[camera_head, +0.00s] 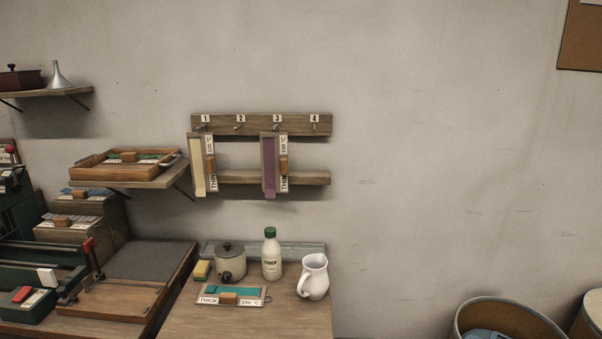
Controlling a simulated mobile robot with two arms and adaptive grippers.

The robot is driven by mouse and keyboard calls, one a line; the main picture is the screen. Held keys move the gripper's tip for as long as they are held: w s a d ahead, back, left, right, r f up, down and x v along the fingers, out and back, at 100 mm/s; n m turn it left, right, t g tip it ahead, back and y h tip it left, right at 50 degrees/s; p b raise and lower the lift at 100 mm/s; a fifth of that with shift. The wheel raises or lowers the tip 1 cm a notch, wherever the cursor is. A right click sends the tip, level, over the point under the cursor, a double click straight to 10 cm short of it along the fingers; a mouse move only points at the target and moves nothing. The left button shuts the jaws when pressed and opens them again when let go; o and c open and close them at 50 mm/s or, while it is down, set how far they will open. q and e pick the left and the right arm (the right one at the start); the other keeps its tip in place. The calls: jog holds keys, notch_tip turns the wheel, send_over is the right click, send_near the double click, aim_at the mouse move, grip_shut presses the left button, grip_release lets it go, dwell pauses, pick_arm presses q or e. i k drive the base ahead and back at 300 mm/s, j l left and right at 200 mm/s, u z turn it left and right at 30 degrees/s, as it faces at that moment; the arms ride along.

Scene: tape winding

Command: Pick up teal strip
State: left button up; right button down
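A teal strip (226,291) lies flat on the front of the wooden table (240,324). It is part of a flat piece with a brown block (228,299) on it and white labels, one reading "THICK". Another, greener strip partly shows in the wooden tray (120,172) on the wall shelf, also with a brown block. Neither of my grippers shows in the head view.
A pot (231,262), a green-capped bottle (271,256), a white jug (314,278) and a yellow sponge (202,270) stand behind or beside the strip. A cream strip (196,165) and a purple strip (269,165) hang on the numbered rack (259,125). A bin (508,312) stands lower right.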

aim_at(227, 295)
jog(key=i+l+u, duration=0.3)
jog(key=l+u, duration=0.25)
jog(key=i+l+u, duration=0.15)
jog(key=l+u, duration=0.15)
